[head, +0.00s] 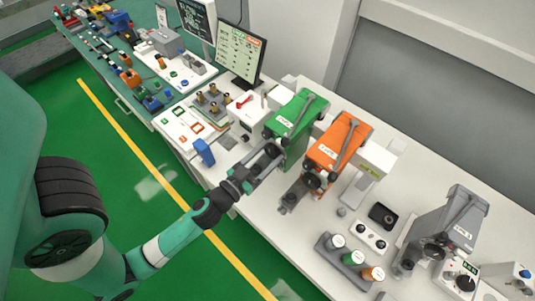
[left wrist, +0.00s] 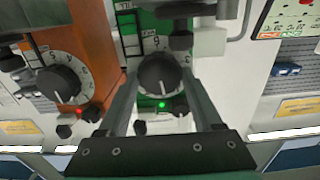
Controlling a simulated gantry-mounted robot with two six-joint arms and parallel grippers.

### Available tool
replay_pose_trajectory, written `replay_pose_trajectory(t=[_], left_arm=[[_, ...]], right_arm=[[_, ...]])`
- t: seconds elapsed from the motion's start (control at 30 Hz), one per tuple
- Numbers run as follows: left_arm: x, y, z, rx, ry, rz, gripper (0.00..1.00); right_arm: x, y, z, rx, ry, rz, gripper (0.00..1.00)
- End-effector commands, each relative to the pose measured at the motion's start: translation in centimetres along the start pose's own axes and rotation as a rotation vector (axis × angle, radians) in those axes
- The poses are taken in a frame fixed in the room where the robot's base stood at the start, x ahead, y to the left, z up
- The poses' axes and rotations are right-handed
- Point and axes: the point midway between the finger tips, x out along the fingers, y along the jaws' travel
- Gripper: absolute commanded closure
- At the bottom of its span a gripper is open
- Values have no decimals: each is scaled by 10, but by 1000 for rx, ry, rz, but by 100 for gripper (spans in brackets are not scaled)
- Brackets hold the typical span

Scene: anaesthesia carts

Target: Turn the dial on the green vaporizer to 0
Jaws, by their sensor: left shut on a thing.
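The green vaporizer (head: 292,112) stands on the white bench beside the orange vaporizer (head: 336,143). My left gripper (head: 266,158) reaches the front of the green vaporizer. In the left wrist view its two fingers (left wrist: 161,88) stand on either side of the dial, shut on it. My right gripper is in neither view.
The orange vaporizer's dial (left wrist: 61,83) is close on the left in the wrist view. A grey vaporizer (head: 448,222) and a rack of round-capped containers (head: 347,262) stand further right. A monitor (head: 240,54) stands behind. The white bench front is partly clear.

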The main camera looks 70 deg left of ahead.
Motion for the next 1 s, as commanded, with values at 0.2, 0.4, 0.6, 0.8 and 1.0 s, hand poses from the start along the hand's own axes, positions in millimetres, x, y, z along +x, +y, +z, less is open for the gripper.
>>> replay_pose_trajectory(t=[0.2, 0.4, 0.6, 0.8, 1.0], left_arm=[[0, 0, 0, 3, 0, 0, 89], [0, 1, 1, 121, 0, -4, 89], [0, 1, 0, 141, -1, -5, 89], [0, 1, 0, 140, -1, -5, 14], [0, 1, 0, 140, -1, -5, 3]], right_arm=[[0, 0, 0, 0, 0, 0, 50], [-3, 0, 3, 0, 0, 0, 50], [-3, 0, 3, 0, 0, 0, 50], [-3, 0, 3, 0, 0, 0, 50], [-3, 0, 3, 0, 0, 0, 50]])
